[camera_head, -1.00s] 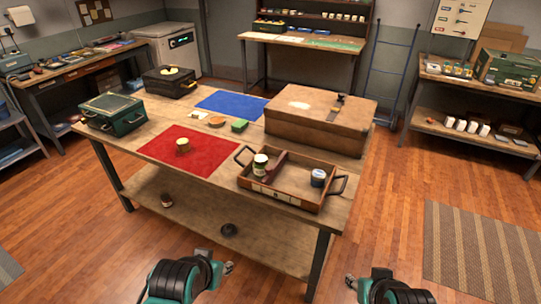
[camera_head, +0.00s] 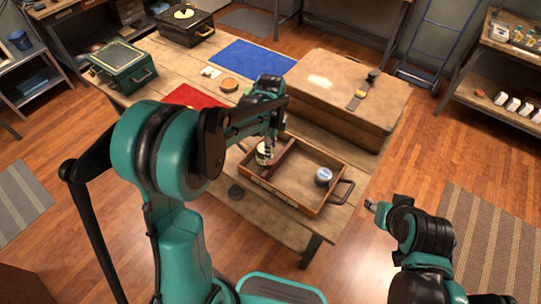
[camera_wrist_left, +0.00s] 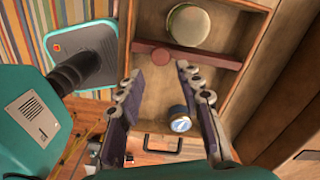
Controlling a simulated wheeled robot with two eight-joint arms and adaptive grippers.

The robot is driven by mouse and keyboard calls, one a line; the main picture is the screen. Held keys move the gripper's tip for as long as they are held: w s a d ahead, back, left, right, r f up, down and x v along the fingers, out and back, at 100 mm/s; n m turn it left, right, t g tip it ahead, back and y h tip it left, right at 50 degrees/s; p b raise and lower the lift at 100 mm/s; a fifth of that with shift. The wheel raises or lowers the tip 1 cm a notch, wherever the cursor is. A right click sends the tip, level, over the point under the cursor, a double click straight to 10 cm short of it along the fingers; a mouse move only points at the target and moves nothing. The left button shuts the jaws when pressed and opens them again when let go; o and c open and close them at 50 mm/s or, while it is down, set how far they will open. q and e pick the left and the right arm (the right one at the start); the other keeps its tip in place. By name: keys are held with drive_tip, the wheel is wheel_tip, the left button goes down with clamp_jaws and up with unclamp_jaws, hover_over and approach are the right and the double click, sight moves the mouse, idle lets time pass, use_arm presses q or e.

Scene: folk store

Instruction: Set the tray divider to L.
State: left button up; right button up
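The wooden tray (camera_head: 308,207) sits at the front right of the workbench. Its dark red divider (camera_head: 281,159) crosses the tray nearer the left end. In the left wrist view the divider (camera_wrist_left: 214,60) carries a round reddish knob (camera_wrist_left: 161,57). A jar (camera_head: 263,157) stands on one side of the divider and a blue-lidded jar (camera_head: 323,176) on the other. My left gripper (camera_head: 271,140) is above the divider; in the left wrist view it (camera_wrist_left: 155,72) is open, the knob between its fingers. My right gripper (camera_head: 371,206) is empty, right of the bench. No L mark is readable.
A big brown case (camera_head: 345,95) lies behind the tray. A dark handle (camera_head: 342,192) sticks out at the tray's right end. A blue mat (camera_head: 250,58), red mat (camera_head: 190,96) and green box (camera_head: 122,63) are farther left.

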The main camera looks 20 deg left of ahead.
sight(270, 162)
use_arm(q)
wheel_tip(270, 162, down, 8)
drive_tip(key=shift+r+b, duration=0.2)
drive_tip(key=shift+b, duration=0.9)
drive_tip(key=shift+c, duration=0.4)
